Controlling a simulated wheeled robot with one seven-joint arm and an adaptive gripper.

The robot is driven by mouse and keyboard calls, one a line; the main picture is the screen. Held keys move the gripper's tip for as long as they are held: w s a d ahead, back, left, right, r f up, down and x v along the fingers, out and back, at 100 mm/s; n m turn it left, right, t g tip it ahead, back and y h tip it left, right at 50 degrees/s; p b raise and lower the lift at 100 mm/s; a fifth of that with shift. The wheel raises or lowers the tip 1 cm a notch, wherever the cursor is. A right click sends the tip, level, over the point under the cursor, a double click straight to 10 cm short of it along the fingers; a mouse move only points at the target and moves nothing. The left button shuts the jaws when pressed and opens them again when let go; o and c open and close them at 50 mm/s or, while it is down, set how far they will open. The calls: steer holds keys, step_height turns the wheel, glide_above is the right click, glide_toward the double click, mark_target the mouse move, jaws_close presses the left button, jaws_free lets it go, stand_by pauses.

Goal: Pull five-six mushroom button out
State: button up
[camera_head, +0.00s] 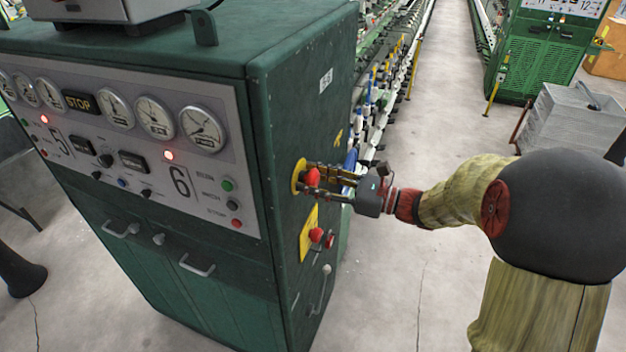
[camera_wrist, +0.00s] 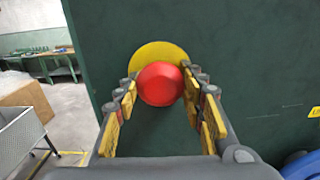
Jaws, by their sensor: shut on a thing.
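The red mushroom button (camera_head: 312,177) sits on a round yellow plate (camera_head: 298,177) on the side face of the green machine cabinet (camera_head: 293,100) marked 5 and 6. In the wrist view the red button (camera_wrist: 160,84) is in front of the yellow plate (camera_wrist: 158,52), between my fingers. My gripper (camera_head: 318,178) reaches in from the right and is shut on the button; its fingers (camera_wrist: 162,92) lie on both sides of the red head. The button's stem is hidden behind its head.
Gauges and lit red lamps are on the front panel (camera_head: 130,130). A grey metal cart (camera_head: 575,118) stands at the right. The floor (camera_head: 420,200) between is clear.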

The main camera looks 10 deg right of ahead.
jaws_close()
steer(key=shift+d, duration=0.1)
steer(key=shift+s+d, duration=0.4)
steer(key=shift+d, duration=0.05)
steer(key=shift+w+a, duration=0.1)
steer(key=o, duration=0.9)
jaws_free()
steer(key=shift+f, duration=0.1)
steer(key=shift+o, duration=1.2)
steer(key=shift+d, duration=0.25)
steer(key=shift+o, duration=1.2)
steer(key=shift+a, duration=0.15)
